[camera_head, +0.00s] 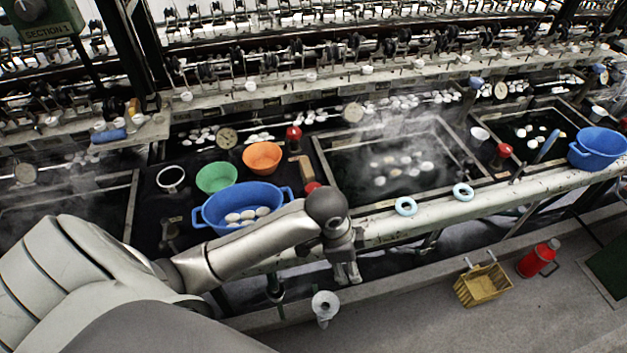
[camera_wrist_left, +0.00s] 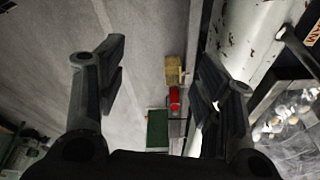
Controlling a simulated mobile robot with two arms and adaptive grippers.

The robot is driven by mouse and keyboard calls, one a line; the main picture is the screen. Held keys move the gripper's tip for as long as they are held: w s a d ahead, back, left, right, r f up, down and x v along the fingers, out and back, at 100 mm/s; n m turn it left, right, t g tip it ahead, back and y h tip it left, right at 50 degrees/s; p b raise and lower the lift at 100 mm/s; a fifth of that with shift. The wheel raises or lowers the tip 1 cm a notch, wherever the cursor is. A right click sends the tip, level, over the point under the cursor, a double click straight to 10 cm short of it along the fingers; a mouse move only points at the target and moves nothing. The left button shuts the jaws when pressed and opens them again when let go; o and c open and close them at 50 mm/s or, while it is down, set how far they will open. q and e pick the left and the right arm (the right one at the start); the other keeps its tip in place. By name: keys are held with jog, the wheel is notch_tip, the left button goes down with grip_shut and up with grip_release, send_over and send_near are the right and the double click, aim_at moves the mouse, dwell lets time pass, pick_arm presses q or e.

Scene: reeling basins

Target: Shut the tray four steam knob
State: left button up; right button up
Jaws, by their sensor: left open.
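Several red knobs show in the head view: one at the back of the near basin (camera_head: 293,134), one at the right of the steaming basin (camera_head: 503,151), and one (camera_head: 313,187) partly hidden behind my left arm. I cannot tell which is the tray four steam knob. My left gripper (camera_head: 346,272) hangs in front of the basin rail, fingers down. In the left wrist view it (camera_wrist_left: 166,82) is open with nothing between its fingers. A sign ending in "AM" (camera_wrist_left: 312,28) shows at that view's right edge. My right gripper is not in view.
A blue basin (camera_head: 205,214) with white cocoons, a green bowl (camera_head: 216,177) and an orange bowl (camera_head: 262,157) stand near my arm. Two pale blue rings (camera_head: 406,207) lie on the rail. A yellow crate (camera_head: 482,286) and red flask (camera_head: 538,259) stand on the floor.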

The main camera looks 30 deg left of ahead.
pick_arm(q)
jog(key=w+a+r+m+g+y, duration=0.1)
jog(key=w+a+r+m+y, duration=0.15)
jog(key=w+a+r, duration=0.5)
notch_tip(320, 180, up, 7)
jog(key=m+g, duration=0.1)
send_over(314, 188)
notch_tip(314, 188, down, 10)
jog(key=shift+a+f+p, duration=0.1)
jog(key=shift+p, duration=1.05)
jog(key=c, duration=1)
